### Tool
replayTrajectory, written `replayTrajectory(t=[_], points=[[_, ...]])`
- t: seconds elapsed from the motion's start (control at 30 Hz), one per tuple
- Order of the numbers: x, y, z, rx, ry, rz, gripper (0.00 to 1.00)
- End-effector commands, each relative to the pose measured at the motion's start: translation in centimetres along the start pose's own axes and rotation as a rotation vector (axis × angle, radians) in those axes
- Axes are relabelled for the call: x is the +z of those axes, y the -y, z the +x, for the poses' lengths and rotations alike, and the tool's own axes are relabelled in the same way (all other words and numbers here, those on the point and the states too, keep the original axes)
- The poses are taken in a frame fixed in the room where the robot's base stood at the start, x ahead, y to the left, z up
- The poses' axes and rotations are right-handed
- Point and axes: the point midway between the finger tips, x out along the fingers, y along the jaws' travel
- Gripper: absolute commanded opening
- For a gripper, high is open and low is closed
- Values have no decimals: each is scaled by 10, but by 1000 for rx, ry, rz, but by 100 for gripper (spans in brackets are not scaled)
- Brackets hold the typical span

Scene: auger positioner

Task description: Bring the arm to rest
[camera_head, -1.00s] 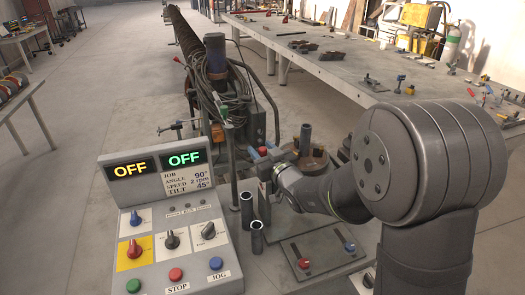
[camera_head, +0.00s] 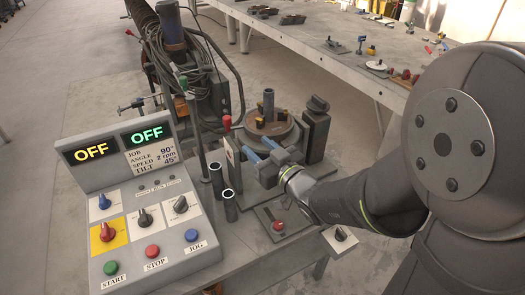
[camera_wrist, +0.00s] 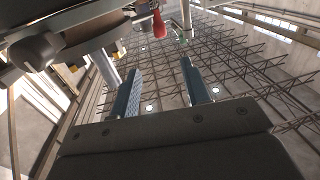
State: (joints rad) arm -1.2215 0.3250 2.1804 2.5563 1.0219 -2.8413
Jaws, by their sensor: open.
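My gripper (camera_head: 256,150) is at the middle of the head view, beside the positioner's round table (camera_head: 286,133). Its two blue fingers are apart, and nothing shows between them. In the wrist view the open fingers (camera_wrist: 163,85) point up toward the ceiling trusses. My arm reaches in from the right of the head view. A dark upright tube (camera_head: 268,104) stands on the round table, behind my gripper. I cannot tell how far the fingers are from the table's edge.
The control panel (camera_head: 145,225) at left shows OFF twice. Two short tubes (camera_head: 217,180) stand beside it. A red-knobbed plate (camera_head: 277,227) lies below my gripper. A dark block (camera_head: 314,135) stands right of the round table. A long workbench (camera_head: 300,45) runs behind.

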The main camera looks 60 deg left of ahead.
Motion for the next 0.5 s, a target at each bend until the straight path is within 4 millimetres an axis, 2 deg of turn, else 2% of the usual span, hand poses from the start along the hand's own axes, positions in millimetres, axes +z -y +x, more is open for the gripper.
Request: replayTrajectory(t=[0.13, 0.5], points=[[0, 0, -10, 0, 1, 0, 43], [0, 0, -11, -1, 1, 1, 43]])
